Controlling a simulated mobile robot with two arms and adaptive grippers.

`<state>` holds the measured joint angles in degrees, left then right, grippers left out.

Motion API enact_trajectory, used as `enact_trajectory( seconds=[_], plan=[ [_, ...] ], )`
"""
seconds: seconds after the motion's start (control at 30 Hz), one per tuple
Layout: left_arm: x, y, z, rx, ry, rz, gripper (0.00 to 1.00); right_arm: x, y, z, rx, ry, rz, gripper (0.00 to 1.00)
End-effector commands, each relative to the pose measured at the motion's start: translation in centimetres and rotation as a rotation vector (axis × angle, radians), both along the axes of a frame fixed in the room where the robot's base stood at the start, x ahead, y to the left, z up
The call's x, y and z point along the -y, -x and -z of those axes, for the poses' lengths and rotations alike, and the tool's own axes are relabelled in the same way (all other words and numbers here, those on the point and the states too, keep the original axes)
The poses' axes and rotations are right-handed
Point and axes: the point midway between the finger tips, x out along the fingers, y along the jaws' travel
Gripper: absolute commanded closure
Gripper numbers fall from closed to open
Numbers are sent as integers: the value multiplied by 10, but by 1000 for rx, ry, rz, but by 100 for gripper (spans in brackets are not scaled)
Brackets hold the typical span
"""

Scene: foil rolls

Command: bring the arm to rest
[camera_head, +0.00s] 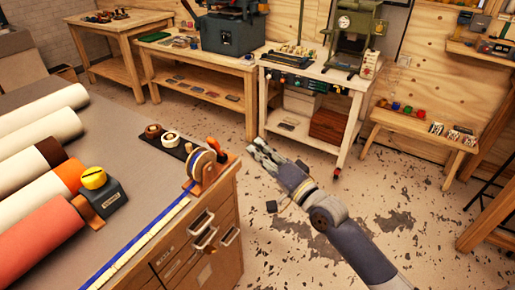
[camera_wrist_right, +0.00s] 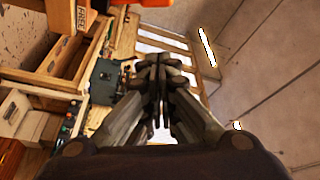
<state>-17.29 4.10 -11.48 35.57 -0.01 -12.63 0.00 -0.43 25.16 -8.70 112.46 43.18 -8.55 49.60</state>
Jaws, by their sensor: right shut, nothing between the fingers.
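My right arm reaches in from the lower right of the head view over the open floor. Its right gripper (camera_head: 262,152) is just right of the corner of the wooden drawer cabinet, near the tape dispenser. In the right wrist view the right gripper (camera_wrist_right: 157,75) has its fingertips together with nothing between them. The wrist view looks out past the fingers toward the room and appears tilted. My left gripper is in neither view.
A grey worktop (camera_head: 125,190) at left carries several foil rolls (camera_head: 42,141), a tape dispenser (camera_head: 204,165) and a yellow-topped device (camera_head: 103,190). Drawers (camera_head: 205,233) face the arm. A white cart (camera_head: 315,80) and benches stand behind. Floor at right is mostly clear.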

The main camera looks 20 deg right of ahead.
Motion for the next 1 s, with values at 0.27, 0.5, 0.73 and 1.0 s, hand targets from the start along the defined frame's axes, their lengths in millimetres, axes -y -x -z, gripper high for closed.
enact_trajectory(
  seconds=[0.27,0.5,0.73,1.0],
  plan=[
    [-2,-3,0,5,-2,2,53,2,-1,7,-9,9,6,100],
    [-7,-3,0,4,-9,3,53,24,-8,124,-171,193,90,100],
    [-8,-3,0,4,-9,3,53,48,33,295,-415,497,117,100],
    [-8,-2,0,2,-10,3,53,59,147,469,-694,838,-4,100]
  ],
)
